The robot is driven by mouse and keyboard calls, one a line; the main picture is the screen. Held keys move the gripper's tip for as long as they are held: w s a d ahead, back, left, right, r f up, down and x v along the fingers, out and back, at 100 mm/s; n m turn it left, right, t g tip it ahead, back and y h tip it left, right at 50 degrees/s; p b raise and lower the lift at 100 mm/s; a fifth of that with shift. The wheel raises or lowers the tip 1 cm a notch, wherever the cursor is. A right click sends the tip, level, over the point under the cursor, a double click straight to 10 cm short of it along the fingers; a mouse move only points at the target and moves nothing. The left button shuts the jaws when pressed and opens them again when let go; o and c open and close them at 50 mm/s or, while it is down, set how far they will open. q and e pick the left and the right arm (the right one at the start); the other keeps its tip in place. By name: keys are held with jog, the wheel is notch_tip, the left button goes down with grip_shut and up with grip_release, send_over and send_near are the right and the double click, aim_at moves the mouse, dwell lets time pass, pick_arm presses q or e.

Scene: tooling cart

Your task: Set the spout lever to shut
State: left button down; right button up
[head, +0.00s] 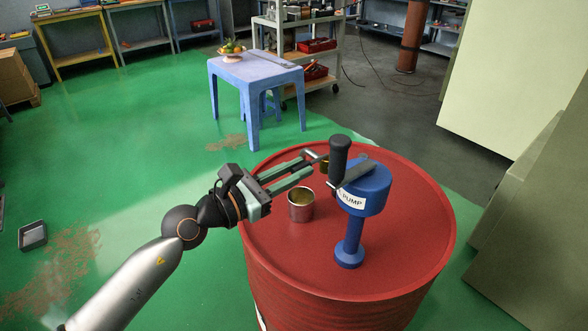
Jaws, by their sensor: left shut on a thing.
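A blue pump (365,198) labelled PUMP stands on the red drum. A black upright handle (340,155) on a grey crank shows at its left side. A small brass-coloured part, seemingly the spout (325,165), shows behind the handle. My left gripper (319,158) reaches in from the left, its long fingers shut at the spout lever, beside the black handle. The lever is mostly hidden by the fingertips and handle, so its position cannot be told. My right gripper is not in view.
An open metal can (301,204) stands on the red drum (310,265), just below my left gripper's fingers. A blue table (257,70) with a fruit bowl (231,50) stands behind. Pale cabinets (510,75) are at the right. Green floor (110,150) is open at left.

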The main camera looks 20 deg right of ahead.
pick_arm(q)
jog(key=c, duration=0.8)
grip_release()
jog(key=b+v, duration=0.1)
jog(key=v, duration=1.1)
jog(key=shift+s+a+b, duration=0.15)
jog(key=shift+a+b, duration=0.05)
jog(key=shift+b, duration=0.2)
